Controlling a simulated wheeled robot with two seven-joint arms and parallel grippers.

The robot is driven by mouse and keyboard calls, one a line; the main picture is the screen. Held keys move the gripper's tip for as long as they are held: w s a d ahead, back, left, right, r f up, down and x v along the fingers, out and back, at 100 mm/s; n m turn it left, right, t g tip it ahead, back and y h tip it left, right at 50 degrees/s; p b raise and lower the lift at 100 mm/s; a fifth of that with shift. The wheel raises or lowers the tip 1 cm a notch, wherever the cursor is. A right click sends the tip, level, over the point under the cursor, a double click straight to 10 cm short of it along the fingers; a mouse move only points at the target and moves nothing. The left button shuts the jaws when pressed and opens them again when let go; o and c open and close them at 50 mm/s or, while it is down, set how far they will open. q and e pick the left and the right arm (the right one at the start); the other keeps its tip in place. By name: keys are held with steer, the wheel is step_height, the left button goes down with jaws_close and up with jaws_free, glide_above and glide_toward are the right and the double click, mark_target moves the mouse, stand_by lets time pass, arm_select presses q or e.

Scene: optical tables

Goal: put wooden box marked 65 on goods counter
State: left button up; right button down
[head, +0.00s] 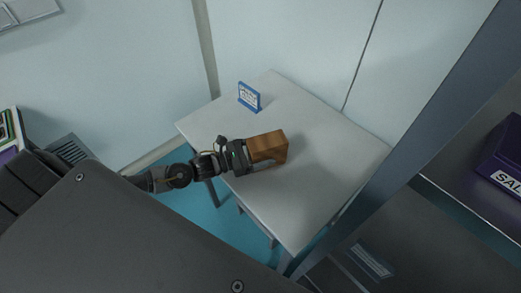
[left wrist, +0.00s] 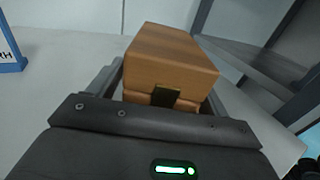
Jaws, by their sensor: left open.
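A brown wooden box (head: 268,146) rests on the white table (head: 310,190). It also shows in the left wrist view (left wrist: 168,60), with a dark patch on its near face; no number can be read on it. My left gripper (head: 262,160) is at the box's left side, with its fingers open on either side of the box. In the left wrist view the open fingers (left wrist: 162,92) flank the box. My right gripper is not in view.
A blue-framed sign (head: 249,97) stands at the table's back left and is partly visible in the left wrist view (left wrist: 8,50). A dark shelf unit (head: 410,120) with a purple box (head: 500,160) stands at the right. The table's right part is clear.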

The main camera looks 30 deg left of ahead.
arm_select(q)
steer(key=shift+r, duration=0.2)
steer(key=b+v, duration=0.4)
steer(key=v, duration=0.7)
steer(key=shift+s+a+f, duration=0.1)
steer(key=shift+s+f, duration=0.05)
steer(key=shift+f, duration=0.05)
steer(key=shift+s+a+r, duration=0.15)
steer(key=shift+s+a, duration=0.1)
steer(key=shift+a, duration=0.05)
